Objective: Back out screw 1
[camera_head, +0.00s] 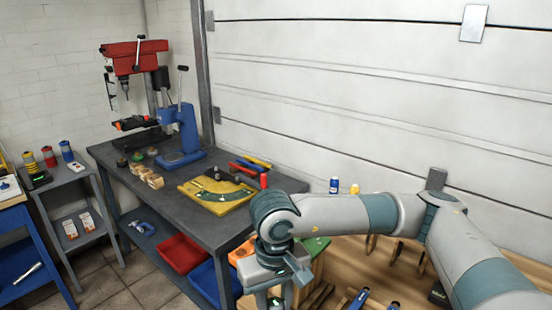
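I cannot pick out screw 1 in the head view. My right arm comes in from the right, and its gripper (275,296) points down beside the grey workbench's near right corner. The gripper's lower part is cut off by the bottom edge, so its fingertips and anything between them are not clear. Blue-handled tools (358,299) lie on the wooden bench (335,262) to the right of the gripper, partly cut off by the frame. My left gripper is not in view.
The grey workbench (225,229) carries a yellow board (196,197), hand tools, a blue press (187,130) and a red drill press (134,56). Red (181,253) and blue bins sit on its lower shelf. An orange item (243,252) stands close beside my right gripper. A grey shelf (65,176) stands left.

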